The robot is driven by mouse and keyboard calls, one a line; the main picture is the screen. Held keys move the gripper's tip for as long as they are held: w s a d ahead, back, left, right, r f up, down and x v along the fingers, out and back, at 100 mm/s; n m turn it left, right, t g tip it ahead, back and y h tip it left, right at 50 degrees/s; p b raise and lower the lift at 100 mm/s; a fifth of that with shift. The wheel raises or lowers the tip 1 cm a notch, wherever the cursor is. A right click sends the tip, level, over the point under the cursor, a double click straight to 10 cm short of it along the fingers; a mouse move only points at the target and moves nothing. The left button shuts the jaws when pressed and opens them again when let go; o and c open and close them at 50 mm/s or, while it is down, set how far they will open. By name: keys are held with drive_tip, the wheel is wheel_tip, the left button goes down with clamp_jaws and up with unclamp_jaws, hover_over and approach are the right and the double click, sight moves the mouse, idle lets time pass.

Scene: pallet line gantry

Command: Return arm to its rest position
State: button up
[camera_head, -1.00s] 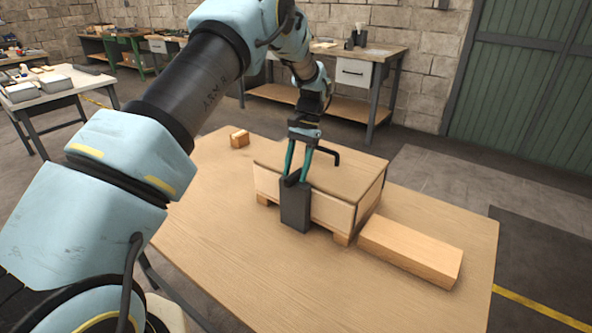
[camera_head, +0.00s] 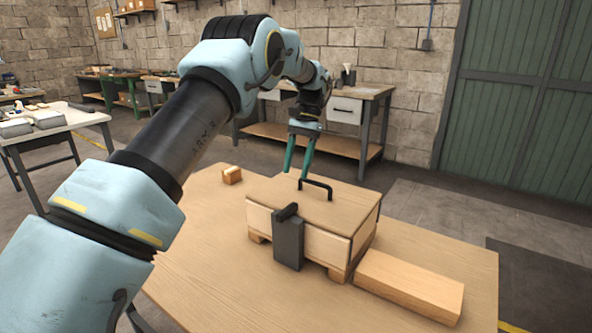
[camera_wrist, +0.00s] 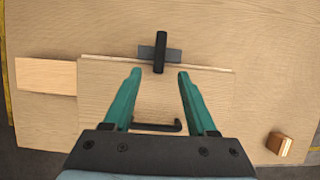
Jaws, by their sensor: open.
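My gripper (camera_head: 298,166) is open and empty, with two green fingers pointing down. It hangs above the lidded wooden box (camera_head: 262,221) on the table, clear of the lid's black handle (camera_head: 315,186). In the wrist view the gripper (camera_wrist: 158,74) has its fingertips apart over the box lid (camera_wrist: 150,98). The dark grey latch-like block (camera_head: 288,242) stands upright against the box's front face. It shows in the wrist view (camera_wrist: 160,52) just beyond the fingertips.
The table (camera_head: 200,265) also holds a long wooden block (camera_head: 410,286) right of the box and a small wooden block (camera_head: 231,175) behind it on the left. A workbench (camera_head: 362,95) stands at the back. The table's front left is clear.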

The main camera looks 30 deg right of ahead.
drive_tip(key=w+a+r+n+t+h, duration=0.1)
drive_tip(key=a+n+h, duration=0.15)
drive_tip(key=a, duration=0.85)
drive_tip(key=w+a+r+n+h, duration=0.1)
drive_tip(key=a+n, duration=0.2)
drive_tip(key=a, duration=0.8)
drive_tip(key=s+a+f+n+t, duration=0.2)
drive_tip(key=s+a+n, duration=0.3)
drive_tip(key=s+a, duration=1)
drive_tip(key=a+f, duration=0.1)
drive_tip(key=a, duration=0.2)
drive_tip(key=shift+s+a+t+h, duration=0.15)
drive_tip(key=shift+a+t+h, duration=0.2)
drive_tip(key=shift+t, duration=0.05)
drive_tip(key=shift+f, duration=0.1)
